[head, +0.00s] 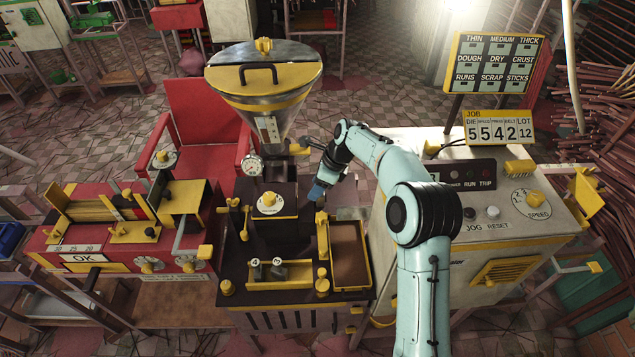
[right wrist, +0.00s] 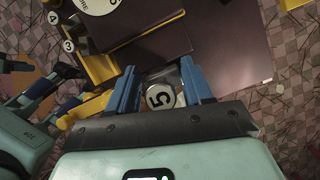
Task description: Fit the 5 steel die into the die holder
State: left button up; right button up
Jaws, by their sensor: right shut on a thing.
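The 5 steel die (right wrist: 162,97) is a small round piece with a white face marked 5. My right gripper (right wrist: 160,88) is shut on it, one blue finger at each side. In the head view my right gripper (head: 318,190) is above the right side of the dark extruder body (head: 285,225); the die is hidden there. I cannot make out the die holder's opening. In the right wrist view, a teal body with dark, blue-tipped parts at the left edge looks like my left gripper (right wrist: 45,95); its jaws are unclear.
Dies 4 (head: 255,262) and 3 (head: 278,262) sit in a yellow rack at the front. A yellow-rimmed tray (head: 349,226) is right of the body. A steel hopper (head: 262,80) rises behind. A control cabinet (head: 480,240) stands right, a red machine (head: 75,230) left.

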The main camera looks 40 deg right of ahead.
pick_arm(q)
jog(key=shift+w, duration=0.1)
pick_arm(e)
jog(key=shift+w, duration=0.15)
pick_arm(q)
jog(key=shift+w+r+p, duration=0.45)
jog(key=shift+r+p, duration=0.05)
jog(key=shift+r, duration=0.15)
pick_arm(e)
jog(key=shift+r, duration=0.1)
dwell(0.6)
pick_arm(q)
jog(key=shift+s+f, duration=0.1)
jog(key=shift+f, duration=0.05)
pick_arm(e)
jog(key=shift+f, duration=0.85)
jog(key=shift+f, duration=1.45)
dwell(1.1)
jog(key=o, duration=1.3)
jog(key=shift+o, duration=0.8)
jog(key=shift+f, duration=0.1)
jog(key=shift+a, duration=0.1)
